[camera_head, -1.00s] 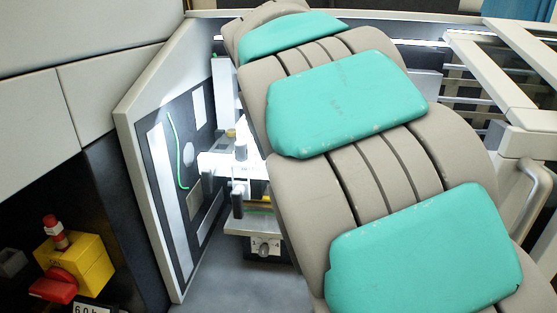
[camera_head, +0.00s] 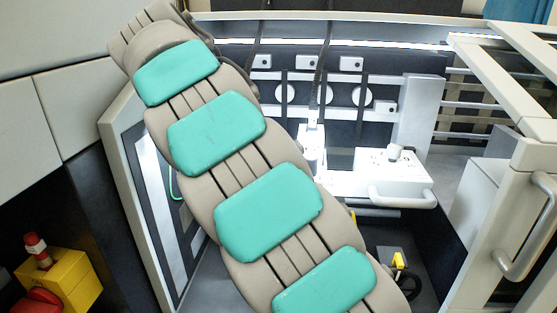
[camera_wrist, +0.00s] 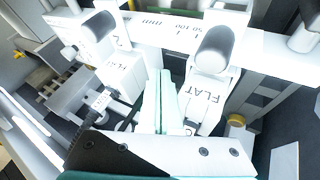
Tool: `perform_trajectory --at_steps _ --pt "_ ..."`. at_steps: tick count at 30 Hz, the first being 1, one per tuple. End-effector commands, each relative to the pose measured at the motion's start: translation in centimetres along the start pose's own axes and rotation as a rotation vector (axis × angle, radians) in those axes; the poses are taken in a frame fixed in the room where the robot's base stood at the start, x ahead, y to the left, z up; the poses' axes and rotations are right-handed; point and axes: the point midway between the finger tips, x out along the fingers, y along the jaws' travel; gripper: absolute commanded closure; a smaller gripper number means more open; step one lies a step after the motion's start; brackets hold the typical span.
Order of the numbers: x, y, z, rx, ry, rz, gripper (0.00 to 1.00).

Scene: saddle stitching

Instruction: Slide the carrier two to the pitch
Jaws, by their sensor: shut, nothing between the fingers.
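In the wrist view, my gripper (camera_wrist: 164,80) shows as two pale teal fingers close together, with nothing between them. The fingertips lie between two white carriers on a white rail (camera_wrist: 155,25) with a millimetre scale. The left carrier (camera_wrist: 122,78) and the right carrier (camera_wrist: 207,92) each have a dark rounded knob and the word FLAT. I cannot read which is carrier two, nor tell whether the fingers touch either one. In the head view my arm hides the gripper; a small white part (camera_head: 312,140) shows beside the arm.
In the head view, a white block (camera_head: 375,180) with a handle stands right of my arm. A light frame with a handle (camera_head: 525,225) is at the right edge. A yellow switch box (camera_head: 72,283) is at lower left. An angled panel (camera_head: 125,165) stands left.

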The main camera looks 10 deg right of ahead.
Motion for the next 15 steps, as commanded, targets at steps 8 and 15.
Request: perform_trajectory --at_steps 8,15 --pt "0.01 0.52 -0.23 0.014 0.005 -0.005 1.0" --pt "0.23 0.73 -0.36 0.019 0.01 -0.01 1.0"
